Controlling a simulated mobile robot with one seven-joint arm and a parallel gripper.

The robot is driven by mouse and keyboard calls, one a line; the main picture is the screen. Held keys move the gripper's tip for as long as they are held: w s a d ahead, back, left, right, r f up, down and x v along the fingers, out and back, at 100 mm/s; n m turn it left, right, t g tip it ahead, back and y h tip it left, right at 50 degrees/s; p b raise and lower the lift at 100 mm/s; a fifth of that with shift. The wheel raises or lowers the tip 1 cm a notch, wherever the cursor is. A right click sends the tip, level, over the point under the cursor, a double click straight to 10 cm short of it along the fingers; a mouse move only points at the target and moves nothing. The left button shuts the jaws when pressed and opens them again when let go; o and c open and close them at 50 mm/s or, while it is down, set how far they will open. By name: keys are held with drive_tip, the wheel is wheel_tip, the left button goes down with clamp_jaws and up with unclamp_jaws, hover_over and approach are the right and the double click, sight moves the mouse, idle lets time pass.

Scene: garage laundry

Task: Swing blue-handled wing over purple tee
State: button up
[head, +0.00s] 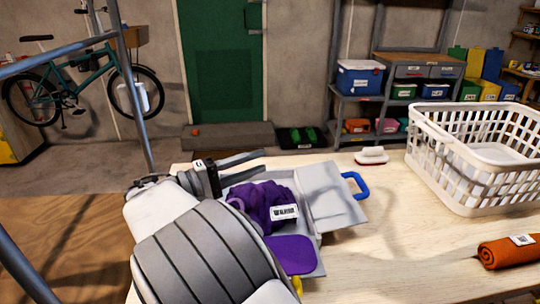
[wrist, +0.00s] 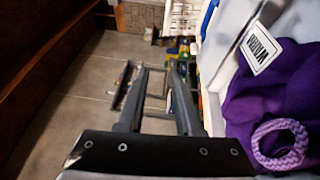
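The purple tee (head: 262,203) lies bunched on a light grey folding board, with a white label on it. In the wrist view the tee (wrist: 270,95) fills the right side, with a lilac patterned ring of cloth. A flat purple piece (head: 290,253) lies in front of it; I cannot tell if it is the same cloth. The blue-handled wing (head: 334,203) lies open to the right, its blue handle (head: 355,186) pointing right. My gripper (head: 262,162) is open and empty beyond the tee's back left side; its parted fingers show in the wrist view (wrist: 158,75). My arm hides the board's left part.
A white basket (head: 470,165) stands at the table's right, with an orange rolled cloth (head: 508,252) in front. A white and red brush (head: 371,155) lies near the back edge. A yellow handle (head: 297,285) shows at the board's front. Table right of the blue handle is clear.

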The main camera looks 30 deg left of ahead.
drive_tip(key=r+p+v, duration=0.1)
drive_tip(key=v, duration=1.1)
drive_tip(key=shift+f, duration=0.45)
